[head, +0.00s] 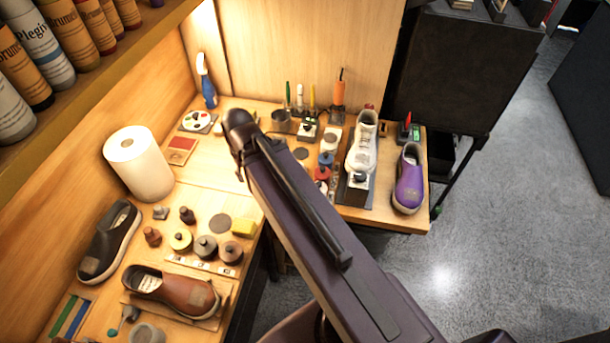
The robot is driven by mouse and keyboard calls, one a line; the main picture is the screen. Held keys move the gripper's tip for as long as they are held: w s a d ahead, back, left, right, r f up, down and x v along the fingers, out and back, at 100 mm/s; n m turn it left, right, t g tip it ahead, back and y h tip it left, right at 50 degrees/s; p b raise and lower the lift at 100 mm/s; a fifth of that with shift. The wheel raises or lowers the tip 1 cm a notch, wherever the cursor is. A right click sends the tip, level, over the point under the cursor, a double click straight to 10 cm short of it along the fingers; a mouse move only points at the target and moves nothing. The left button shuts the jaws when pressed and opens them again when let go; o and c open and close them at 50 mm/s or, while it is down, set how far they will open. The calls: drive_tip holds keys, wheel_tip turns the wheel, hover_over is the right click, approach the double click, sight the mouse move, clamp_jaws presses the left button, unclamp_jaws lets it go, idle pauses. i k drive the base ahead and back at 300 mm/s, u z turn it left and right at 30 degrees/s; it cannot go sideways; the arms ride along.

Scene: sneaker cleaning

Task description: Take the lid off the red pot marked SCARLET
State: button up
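A small red pot (322,173) stands on the right-hand part of the bench, in a short row of little pots just left of the white sneaker. Its top looks dark, but it is too small to tell whether a lid is on. No SCARLET lettering can be read. My dark arm reaches across the middle of the view, with its far end left of this row. My gripper cannot be made out.
A blue pot (326,158) stands right behind the red one. The white sneaker (361,150) is on a stand beside them, with a purple shoe (408,180) further right. A tool holder (307,131) is behind. Paper roll (139,163) and brown shoe (170,289) are left.

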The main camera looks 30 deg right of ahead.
sight(322, 173)
drive_tip(key=u, duration=0.8)
drive_tip(key=k, duration=1.1)
drive_tip(key=z, duration=1.6)
